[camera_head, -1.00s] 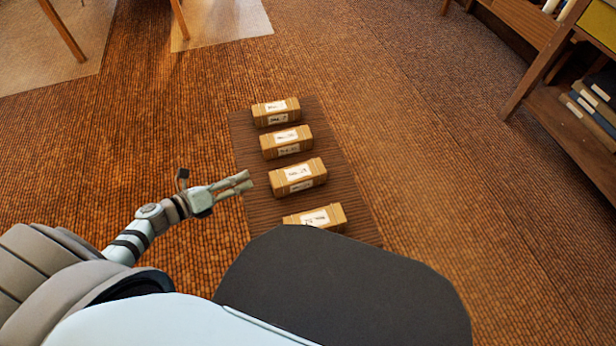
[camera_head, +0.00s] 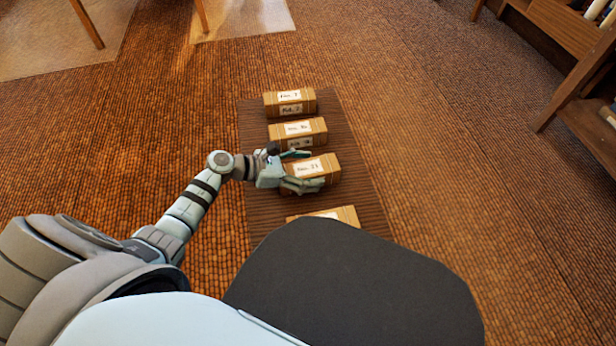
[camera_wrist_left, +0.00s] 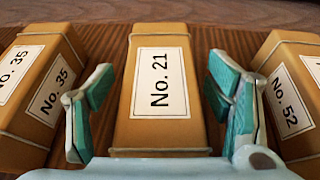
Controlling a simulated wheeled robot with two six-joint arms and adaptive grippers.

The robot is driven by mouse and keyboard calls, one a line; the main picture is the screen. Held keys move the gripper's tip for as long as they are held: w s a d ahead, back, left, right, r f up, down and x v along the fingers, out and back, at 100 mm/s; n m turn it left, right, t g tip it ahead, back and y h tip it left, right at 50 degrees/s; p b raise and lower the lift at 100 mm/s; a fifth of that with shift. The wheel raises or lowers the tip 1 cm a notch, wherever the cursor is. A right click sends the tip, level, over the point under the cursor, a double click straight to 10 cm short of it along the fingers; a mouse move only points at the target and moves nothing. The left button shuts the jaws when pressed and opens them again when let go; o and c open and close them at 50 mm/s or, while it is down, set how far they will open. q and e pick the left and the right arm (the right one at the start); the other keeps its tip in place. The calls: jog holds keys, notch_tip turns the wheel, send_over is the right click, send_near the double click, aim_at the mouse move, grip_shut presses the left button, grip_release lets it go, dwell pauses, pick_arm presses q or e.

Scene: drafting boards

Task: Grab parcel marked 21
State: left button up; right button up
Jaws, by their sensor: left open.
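The parcel marked No. 21 (camera_head: 325,169) is a brown box with a white label, third from the far end of a row on a dark mat. In the left wrist view the parcel (camera_wrist_left: 161,100) fills the middle, its label readable. My left gripper (camera_head: 309,170) is open at this parcel. In the left wrist view the fingers of the left gripper (camera_wrist_left: 160,105) stand on either side of the parcel, with small gaps visible. My right gripper is not in view.
Parcel No. 35 (camera_wrist_left: 42,85) and parcel No. 52 (camera_wrist_left: 292,95) flank the fingers closely. The farthest parcel (camera_head: 290,102) and a partly hidden near parcel (camera_head: 345,214) share the ribbed mat (camera_head: 352,132). A wooden shelf (camera_head: 572,90) stands at right.

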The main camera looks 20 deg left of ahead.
pick_arm(q)
jog(key=shift+c, duration=1.4)
jog(key=c, duration=1.3)
jog(key=shift+c, duration=0.3)
jog(key=shift+r, duration=0.15)
